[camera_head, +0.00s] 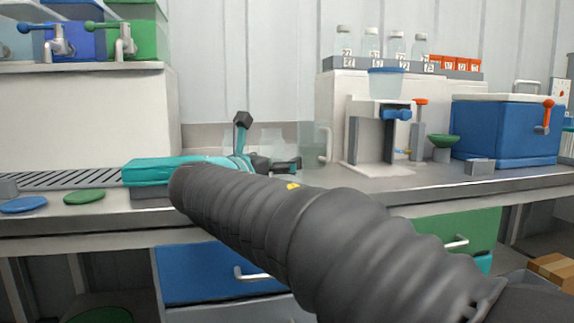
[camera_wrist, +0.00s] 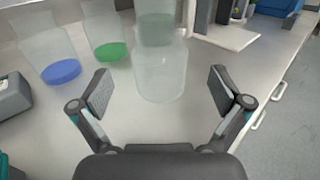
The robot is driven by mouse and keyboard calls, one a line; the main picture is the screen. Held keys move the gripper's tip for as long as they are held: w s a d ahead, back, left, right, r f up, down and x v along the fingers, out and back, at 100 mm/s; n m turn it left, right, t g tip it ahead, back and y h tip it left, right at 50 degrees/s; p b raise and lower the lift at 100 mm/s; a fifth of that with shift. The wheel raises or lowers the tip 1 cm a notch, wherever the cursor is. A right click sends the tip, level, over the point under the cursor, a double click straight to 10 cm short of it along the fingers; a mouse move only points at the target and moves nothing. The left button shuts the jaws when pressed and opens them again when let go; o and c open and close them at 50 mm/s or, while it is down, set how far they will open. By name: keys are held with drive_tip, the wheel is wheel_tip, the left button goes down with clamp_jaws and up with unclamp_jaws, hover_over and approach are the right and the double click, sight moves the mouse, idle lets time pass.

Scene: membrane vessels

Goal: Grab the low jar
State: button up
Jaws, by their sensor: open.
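A low, clear, frosted jar (camera_wrist: 160,78) stands upright on the bench in the wrist view, ahead of my gripper and centred between its fingers. My gripper (camera_wrist: 161,90) is open, with a pad on each side and nothing held. The jar appears just beyond the fingertips; I cannot tell the exact gap. A taller greenish clear vessel (camera_wrist: 157,22) stands directly behind the jar. In the head view my gripper (camera_head: 268,163) is partly hidden by my arm, and I cannot clearly pick out the low jar there.
Two clear vessels stand left of the jar, one with a blue base (camera_wrist: 61,71) and one with a green base (camera_wrist: 111,51). A white stand (camera_head: 356,140) and a blue cooler (camera_head: 505,132) are to the right. The bench's front edge runs along the right in the wrist view.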

sight(285, 159)
drive_tip(key=shift+f+b+x, duration=0.2)
drive_tip(key=shift+x, duration=1.15)
drive_tip(key=shift+f+b+x, duration=0.15)
drive_tip(key=shift+f+x, duration=0.05)
drive_tip(key=shift+x, duration=1.15)
drive_tip(key=shift+a, duration=0.1)
drive_tip(key=c, duration=1.2)
